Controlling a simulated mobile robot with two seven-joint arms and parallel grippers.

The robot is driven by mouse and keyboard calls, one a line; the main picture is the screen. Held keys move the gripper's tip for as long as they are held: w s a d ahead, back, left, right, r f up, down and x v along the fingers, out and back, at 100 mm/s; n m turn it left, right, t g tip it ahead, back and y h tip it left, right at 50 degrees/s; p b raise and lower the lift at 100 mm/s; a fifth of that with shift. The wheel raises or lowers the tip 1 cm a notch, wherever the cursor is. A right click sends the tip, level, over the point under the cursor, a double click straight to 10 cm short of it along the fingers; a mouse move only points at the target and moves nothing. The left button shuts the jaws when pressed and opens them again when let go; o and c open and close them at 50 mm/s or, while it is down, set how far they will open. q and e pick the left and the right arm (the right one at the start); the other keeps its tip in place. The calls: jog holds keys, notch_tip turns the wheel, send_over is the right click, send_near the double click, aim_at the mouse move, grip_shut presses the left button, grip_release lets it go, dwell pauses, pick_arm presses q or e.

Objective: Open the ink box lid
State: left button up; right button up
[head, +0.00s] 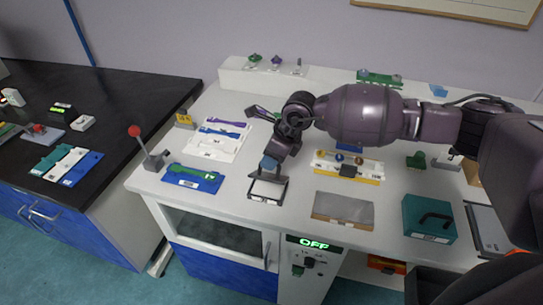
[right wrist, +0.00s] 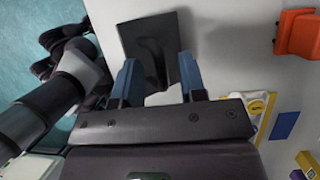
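A small dark box with a pale grey-white top face inside a black rim (head: 267,188), which I take to be the ink box, sits near the front edge of the white table. My right gripper (head: 270,163) is just above its back edge, with blue fingertips pointing down. In the right wrist view, a dark panel (right wrist: 152,45) lies beyond and between the two blue fingers (right wrist: 158,75), which stand apart. Contact with the box cannot be made out. Whether the lid is raised is unclear. My left gripper is in neither view.
A blue tray (head: 193,178) and a red-knobbed lever stand (head: 153,158) are to the left. A grey flat plate (head: 343,210) and a teal box with a black handle (head: 430,218) are to the right. The table's front edge is close below the box.

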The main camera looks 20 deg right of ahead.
grip_shut()
jog(key=shift+d, duration=0.1)
dwell(0.3)
